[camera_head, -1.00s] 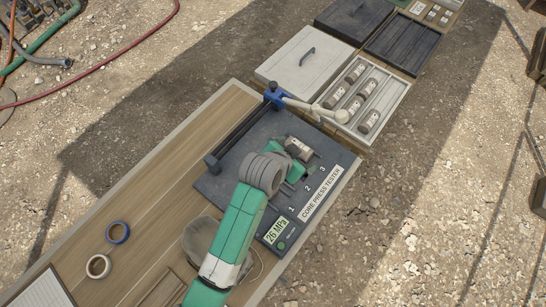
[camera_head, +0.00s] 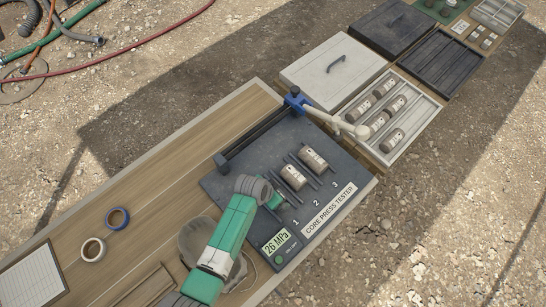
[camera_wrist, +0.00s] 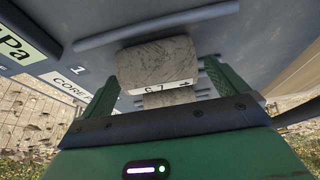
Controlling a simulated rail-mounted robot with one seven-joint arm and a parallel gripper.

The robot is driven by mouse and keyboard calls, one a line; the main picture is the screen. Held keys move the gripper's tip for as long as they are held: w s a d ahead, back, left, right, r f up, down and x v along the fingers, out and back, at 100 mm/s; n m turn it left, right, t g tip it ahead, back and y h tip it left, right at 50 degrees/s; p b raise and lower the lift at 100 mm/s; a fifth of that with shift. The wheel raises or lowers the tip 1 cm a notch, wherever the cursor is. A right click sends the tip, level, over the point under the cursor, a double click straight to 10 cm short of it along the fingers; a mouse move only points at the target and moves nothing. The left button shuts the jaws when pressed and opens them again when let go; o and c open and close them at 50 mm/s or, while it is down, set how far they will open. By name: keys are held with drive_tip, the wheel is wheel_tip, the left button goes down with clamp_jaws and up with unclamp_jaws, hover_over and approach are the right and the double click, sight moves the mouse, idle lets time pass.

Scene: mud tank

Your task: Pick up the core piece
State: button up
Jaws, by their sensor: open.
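The core press tester (camera_head: 234,199) is a dark plate with slots numbered 1, 2 and 3. Two grey cylindrical core pieces lie on it, one by slot 2 (camera_head: 293,176) and one by slot 3 (camera_head: 313,160). My gripper (camera_head: 277,199) is low over the plate near slot 1, and my wrist hides part of that area. In the wrist view, a rough grey core piece (camera_wrist: 158,64) with a white label shows between my two open green fingers. Part of another grey piece (camera_wrist: 168,99) shows below it. I cannot tell whether the fingers touch anything.
A blue clamp (camera_head: 294,99) with a pale arm stands at the plate's far edge. A white tray (camera_head: 425,121) of several cores lies beyond, beside a lidded white box (camera_head: 315,75). Tape rolls (camera_head: 94,249) sit on the wooden table (camera_head: 150,190). A 26 MPa display (camera_head: 276,242) is near my arm.

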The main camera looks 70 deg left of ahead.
drive_tip(key=shift+w+f, duration=0.15)
drive_tip(key=shift+f, duration=0.55)
drive_tip(key=shift+a, duration=0.1)
drive_tip(key=c, duration=1.4)
drive_tip(key=shift+o, duration=0.2)
drive_tip(key=shift+r, duration=0.15)
